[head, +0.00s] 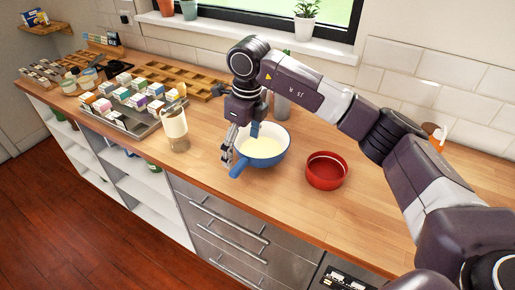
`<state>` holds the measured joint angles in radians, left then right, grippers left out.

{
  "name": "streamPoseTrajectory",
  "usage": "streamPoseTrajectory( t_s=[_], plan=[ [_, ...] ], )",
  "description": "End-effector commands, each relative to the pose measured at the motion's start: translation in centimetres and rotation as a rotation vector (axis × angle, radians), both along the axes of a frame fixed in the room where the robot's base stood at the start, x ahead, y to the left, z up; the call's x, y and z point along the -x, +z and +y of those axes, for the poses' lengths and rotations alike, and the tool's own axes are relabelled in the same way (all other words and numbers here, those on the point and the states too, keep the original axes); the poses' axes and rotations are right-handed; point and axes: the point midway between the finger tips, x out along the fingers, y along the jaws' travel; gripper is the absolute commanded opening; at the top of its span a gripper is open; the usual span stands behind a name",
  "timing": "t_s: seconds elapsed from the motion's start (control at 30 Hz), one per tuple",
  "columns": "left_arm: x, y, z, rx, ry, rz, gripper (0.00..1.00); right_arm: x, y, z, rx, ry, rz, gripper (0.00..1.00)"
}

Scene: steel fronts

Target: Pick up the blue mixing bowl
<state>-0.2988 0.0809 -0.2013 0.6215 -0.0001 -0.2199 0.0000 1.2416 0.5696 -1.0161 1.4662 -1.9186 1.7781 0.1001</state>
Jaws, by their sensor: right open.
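The blue mixing bowl (266,161) stands on the wooden counter. It is blue outside and pale inside, with a blue handle at its front left and another blue part at its back rim. My right gripper (227,156) comes down from above at the bowl's left rim, beside the front-left handle. Its jaws are open, and I cannot tell whether they touch the bowl. My left gripper is not in view.
A red round dish (326,171) stands right of the bowl. A cream and brown jar (175,128) stands to the left. A tray (135,127) of small cartons lies farther left. A grey cylinder (281,107) stands behind the bowl. The front counter edge is close to the bowl.

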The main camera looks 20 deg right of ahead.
Motion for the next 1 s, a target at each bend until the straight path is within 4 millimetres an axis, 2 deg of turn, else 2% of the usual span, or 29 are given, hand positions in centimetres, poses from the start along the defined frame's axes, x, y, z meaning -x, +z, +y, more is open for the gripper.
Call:
streamPoseTrajectory(
  t_s=[0.27, 0.4, 0.5, 0.63, 0.83, 1.0],
  plan=[
    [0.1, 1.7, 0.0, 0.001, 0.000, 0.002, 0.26, 0.1, -2.8, 0.3, -0.002, 0.003, 0.007, 0.87],
    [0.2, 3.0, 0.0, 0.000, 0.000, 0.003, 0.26, 0.3, -4.7, 0.6, -0.003, 0.003, 0.006, 0.87],
    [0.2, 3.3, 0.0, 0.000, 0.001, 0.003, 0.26, 0.1, -6.2, 0.7, -0.005, 0.003, 0.005, 0.87],
    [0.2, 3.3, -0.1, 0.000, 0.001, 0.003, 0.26, -0.1, -7.0, 0.7, -0.004, 0.004, 0.003, 0.87],
    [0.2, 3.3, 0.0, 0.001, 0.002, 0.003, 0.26, -0.1, -7.0, 0.7, -0.003, 0.003, 0.001, 0.87],
    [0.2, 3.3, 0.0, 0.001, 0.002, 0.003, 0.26, -0.1, -7.0, 0.7, -0.004, 0.004, 0.002, 0.69]
  ],
)
